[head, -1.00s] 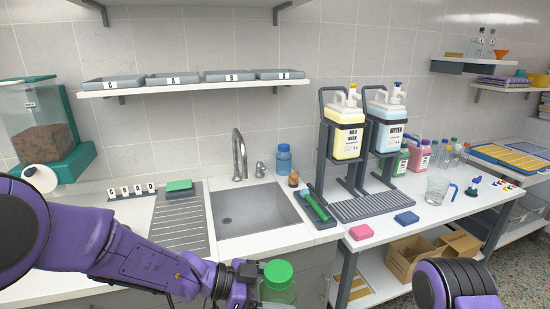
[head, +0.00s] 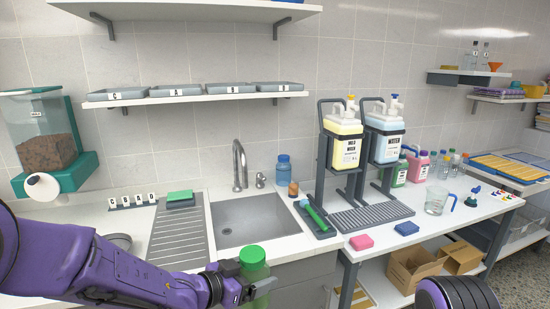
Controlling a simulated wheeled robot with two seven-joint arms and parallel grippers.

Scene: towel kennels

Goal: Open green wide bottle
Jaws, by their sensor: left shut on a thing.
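The wide green bottle (head: 256,272) is in the head view at the bottom centre, in front of the sink. A green cap (head: 252,254) sits on its top. My left gripper (head: 258,287) is shut on the bottle and holds it close to upright, in front of the counter edge. The lower part of the bottle is hidden by the gripper. Only a purple part of my right arm shows at the bottom right; its gripper is out of view.
The sink (head: 290,206) lies just behind the bottle. A tray with a green brush (head: 316,218), a pink sponge (head: 361,242) and a blue sponge (head: 406,228) are to the right. Soap dispensers (head: 343,140) stand on a rack. Cardboard boxes (head: 412,268) are on the lower shelf.

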